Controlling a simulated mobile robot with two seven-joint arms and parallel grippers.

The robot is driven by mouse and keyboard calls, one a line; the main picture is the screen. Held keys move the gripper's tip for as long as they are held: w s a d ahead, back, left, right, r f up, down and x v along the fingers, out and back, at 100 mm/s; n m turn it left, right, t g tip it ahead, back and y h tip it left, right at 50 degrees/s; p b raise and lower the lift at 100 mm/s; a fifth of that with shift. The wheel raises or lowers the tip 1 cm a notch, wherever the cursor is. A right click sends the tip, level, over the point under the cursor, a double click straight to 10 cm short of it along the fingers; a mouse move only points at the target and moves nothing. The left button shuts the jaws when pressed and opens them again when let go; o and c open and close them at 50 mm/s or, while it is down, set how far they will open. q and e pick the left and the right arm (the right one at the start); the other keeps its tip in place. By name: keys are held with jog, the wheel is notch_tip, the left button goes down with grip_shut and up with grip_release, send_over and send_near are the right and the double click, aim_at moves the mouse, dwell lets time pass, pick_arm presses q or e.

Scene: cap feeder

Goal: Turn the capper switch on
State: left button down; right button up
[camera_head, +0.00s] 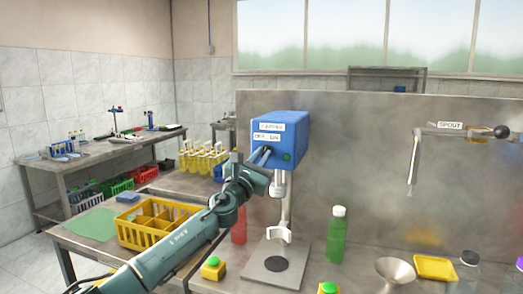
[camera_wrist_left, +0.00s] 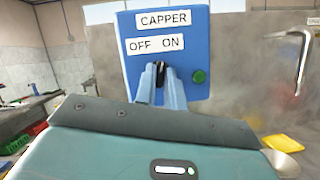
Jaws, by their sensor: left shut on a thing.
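The blue capper box (camera_head: 290,125) stands on a metal post above a grey base plate. In the left wrist view the capper box (camera_wrist_left: 190,55) shows a CAPPER label and an OFF ON label (camera_wrist_left: 157,44). The small black switch (camera_wrist_left: 161,72) is below that label, between my fingertips. My left gripper (camera_head: 262,154) reaches the box's front, and its fingers (camera_wrist_left: 160,68) are shut on the switch. The fingers partly hide the switch, so I cannot tell its setting. A round green light (camera_wrist_left: 199,76) is right of the switch. My right gripper is in no view.
Below stand a green bottle (camera_head: 337,236), a red bottle (camera_head: 239,225), a funnel (camera_head: 395,270) and a yellow box with a green button (camera_head: 213,268). A yellow crate (camera_head: 128,236) is on the left, under my arm. A spout (camera_head: 445,132) is on the right.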

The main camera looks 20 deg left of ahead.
pick_arm(q)
jog(key=shift+m+g+h+p, duration=0.5)
jog(key=shift+m+h, duration=0.3)
jog(key=shift+m, duration=0.8)
jog(key=c, duration=1.5)
grip_release()
jog(key=v, duration=1.3)
jog(key=shift+a+f, duration=0.1)
jog(key=shift+f, duration=0.05)
